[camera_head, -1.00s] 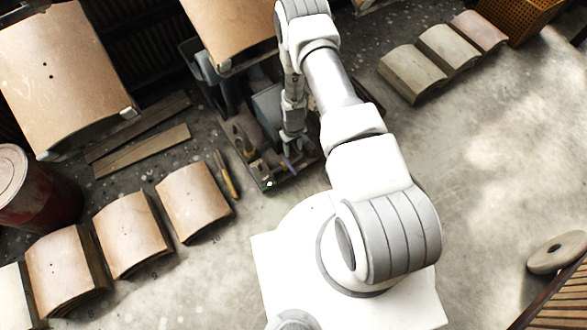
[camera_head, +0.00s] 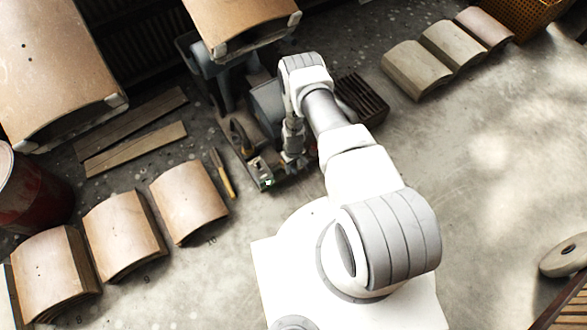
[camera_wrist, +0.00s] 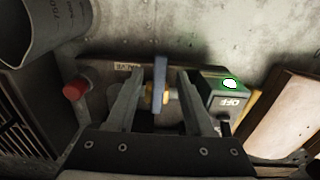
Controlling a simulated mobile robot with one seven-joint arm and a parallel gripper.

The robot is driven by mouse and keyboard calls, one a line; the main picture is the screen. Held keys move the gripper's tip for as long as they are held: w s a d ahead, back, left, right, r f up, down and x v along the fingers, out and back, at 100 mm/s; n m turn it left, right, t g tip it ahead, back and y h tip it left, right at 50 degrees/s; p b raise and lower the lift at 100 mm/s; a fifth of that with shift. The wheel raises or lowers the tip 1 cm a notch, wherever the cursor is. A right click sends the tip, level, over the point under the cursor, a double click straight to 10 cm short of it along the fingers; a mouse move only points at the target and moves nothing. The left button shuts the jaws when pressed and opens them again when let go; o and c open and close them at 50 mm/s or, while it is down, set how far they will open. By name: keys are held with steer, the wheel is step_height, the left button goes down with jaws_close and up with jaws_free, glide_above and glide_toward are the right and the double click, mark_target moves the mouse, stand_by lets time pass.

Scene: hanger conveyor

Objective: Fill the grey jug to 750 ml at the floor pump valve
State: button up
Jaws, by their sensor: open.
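My gripper (camera_wrist: 159,82) is open, its two dark fingers on either side of an upright blue-grey lever (camera_wrist: 160,70) at the floor pump valve. A gap shows between the lever and each finger. A label reading VALVE (camera_wrist: 127,66) is just left of the lever. The grey jug (camera_wrist: 48,28), with printed volume marks, shows in part at the top left of the wrist view; its liquid level cannot be seen. In the head view my gripper (camera_head: 291,157) is low over the pump base, and I cannot make out the jug there.
A box marked OFF (camera_wrist: 229,98) with a green-lit top stands close right of my gripper. A red knob (camera_wrist: 74,90) is at the left. A dark slatted crate (camera_head: 362,98) is beside the pump.

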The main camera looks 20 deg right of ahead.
steer(key=shift+f, duration=0.45)
steer(key=shift+c, duration=0.3)
jaws_close()
stand_by(0.9)
